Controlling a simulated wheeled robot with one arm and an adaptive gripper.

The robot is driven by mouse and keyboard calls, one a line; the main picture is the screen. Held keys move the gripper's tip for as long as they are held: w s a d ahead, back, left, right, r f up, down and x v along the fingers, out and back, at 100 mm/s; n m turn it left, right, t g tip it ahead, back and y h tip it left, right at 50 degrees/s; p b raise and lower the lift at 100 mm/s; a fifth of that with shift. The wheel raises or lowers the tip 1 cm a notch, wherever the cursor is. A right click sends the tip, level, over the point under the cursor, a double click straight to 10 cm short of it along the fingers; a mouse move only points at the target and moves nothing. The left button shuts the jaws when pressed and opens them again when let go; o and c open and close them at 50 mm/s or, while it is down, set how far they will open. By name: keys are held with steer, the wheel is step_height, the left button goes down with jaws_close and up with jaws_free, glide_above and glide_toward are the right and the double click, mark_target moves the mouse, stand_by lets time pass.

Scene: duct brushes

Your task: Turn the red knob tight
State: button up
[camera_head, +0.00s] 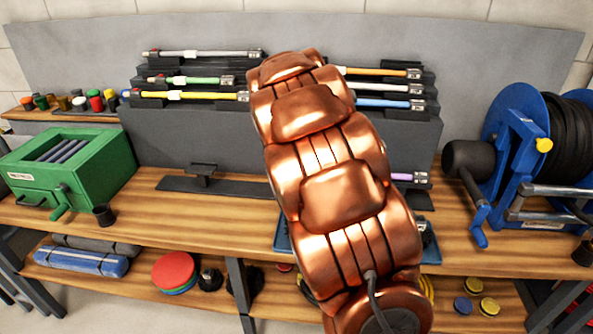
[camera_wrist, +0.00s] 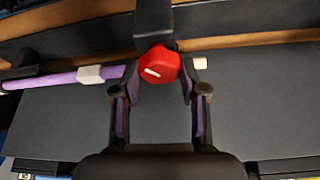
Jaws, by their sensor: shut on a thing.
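The red knob (camera_wrist: 160,62) shows in the wrist view, on a dark block (camera_wrist: 154,22) with a post above it. A short white mark on its face lies nearly level, slightly tilted. My gripper (camera_wrist: 158,78) has one finger on each side of the knob and is shut on it. A purple rod (camera_wrist: 60,79) with a white collar (camera_wrist: 98,74) runs in from the left to the knob. A pale end piece (camera_wrist: 200,63) shows just right of it. In the head view my copper arm hides the knob and the gripper; one end of the purple rod (camera_head: 409,177) shows at the right.
A stepped dark rack (camera_head: 150,130) holds several coloured rods behind my arm. A green box (camera_head: 70,172) stands at the left of the wooden bench (camera_head: 160,222), beside a small black cup (camera_head: 103,215). A blue hose reel (camera_head: 520,130) stands at the right.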

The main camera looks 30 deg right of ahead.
steer(key=m, duration=0.2)
steer(key=m+g+h+b, duration=0.1)
steer(key=m, duration=0.1)
steer(key=shift+w+f+g, duration=0.1)
steer(key=shift+f+g, duration=0.05)
steer(key=shift+g, duration=0.15)
steer(key=shift+m+g+b, duration=0.5)
steer(key=shift+m+b, duration=0.1)
steer(key=shift+m, duration=1.1)
steer(key=o, duration=1.1)
steer(key=shift+a+r, duration=0.1)
steer(key=shift+r, duration=0.15)
